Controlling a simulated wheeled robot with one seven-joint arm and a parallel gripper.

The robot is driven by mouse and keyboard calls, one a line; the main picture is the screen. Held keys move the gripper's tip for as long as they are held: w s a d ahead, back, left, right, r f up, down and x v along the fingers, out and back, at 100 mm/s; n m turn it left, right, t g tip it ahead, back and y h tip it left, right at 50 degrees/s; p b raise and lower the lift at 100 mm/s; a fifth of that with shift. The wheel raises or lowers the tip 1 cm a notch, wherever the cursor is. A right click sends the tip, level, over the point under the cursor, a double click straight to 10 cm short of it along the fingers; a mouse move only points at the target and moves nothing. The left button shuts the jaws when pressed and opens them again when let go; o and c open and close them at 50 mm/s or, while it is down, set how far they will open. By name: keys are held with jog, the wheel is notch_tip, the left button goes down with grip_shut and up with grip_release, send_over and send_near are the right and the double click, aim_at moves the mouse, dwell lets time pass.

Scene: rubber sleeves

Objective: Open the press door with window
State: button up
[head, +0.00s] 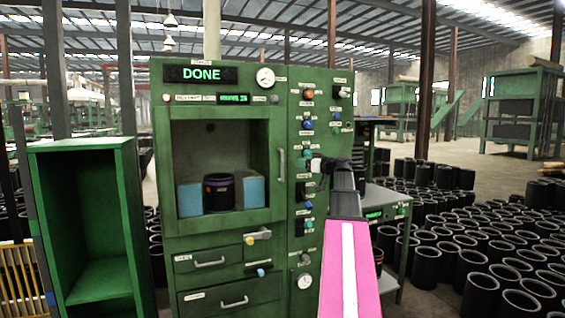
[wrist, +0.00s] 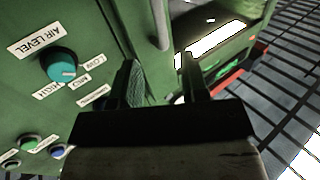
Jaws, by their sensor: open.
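The green press (head: 225,80) stands ahead with a DONE display. Its windowed door (head: 162,160) looks shut in the head view. A dark sleeve (head: 218,192) between two blue blocks shows through the window. The upright door handle (head: 281,165) is on the door's right side. My gripper (head: 317,165) is to the right of the handle, in front of the control panel. In the wrist view my gripper (wrist: 160,78) is open with nothing between its fingers.
A teal air level knob (wrist: 58,67) and small buttons are close to the gripper's left in the wrist view. Drawers (head: 208,262) are below the door. An empty green cabinet (head: 95,280) stands at left. Many black sleeves (head: 470,262) cover the floor at right.

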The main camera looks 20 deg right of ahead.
send_over(282, 178)
jog(key=shift+w+d, duration=0.2)
jog(key=shift+w, duration=0.15)
grip_shut()
